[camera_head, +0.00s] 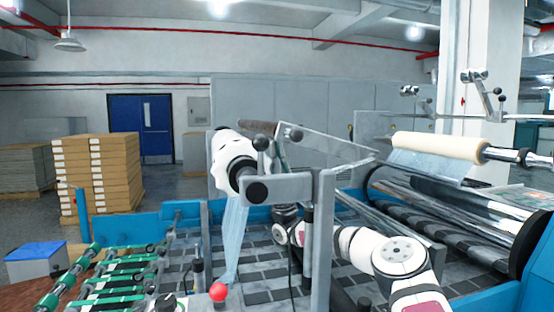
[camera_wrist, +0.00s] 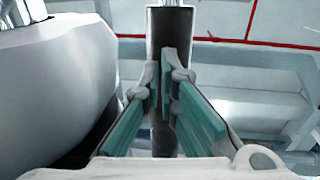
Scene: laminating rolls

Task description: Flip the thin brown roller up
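The thin brown roller (camera_head: 259,127) lies at the top of the machine frame, just behind the white film roll; its right end meets a metal arm. In the wrist view the roller (camera_wrist: 170,28) is a dark bar running down the middle, beyond the fingers. My gripper (camera_wrist: 163,72) points upward, with its teal pads apart by a narrow gap. The fingertips overlap the roller in the picture, and the bar shows through the gap. Nothing is visibly held between the pads. Contact cannot be told. In the head view the gripper is largely hidden behind the grey bracket.
The white film roll (camera_head: 232,158) sits close to the left of the gripper and fills the wrist view's left side (camera_wrist: 55,90). A grey bracket (camera_head: 322,235) stands in front of my arm. A cream roll (camera_head: 437,146) is at the right. Stacked boxes (camera_head: 97,175) stand far left.

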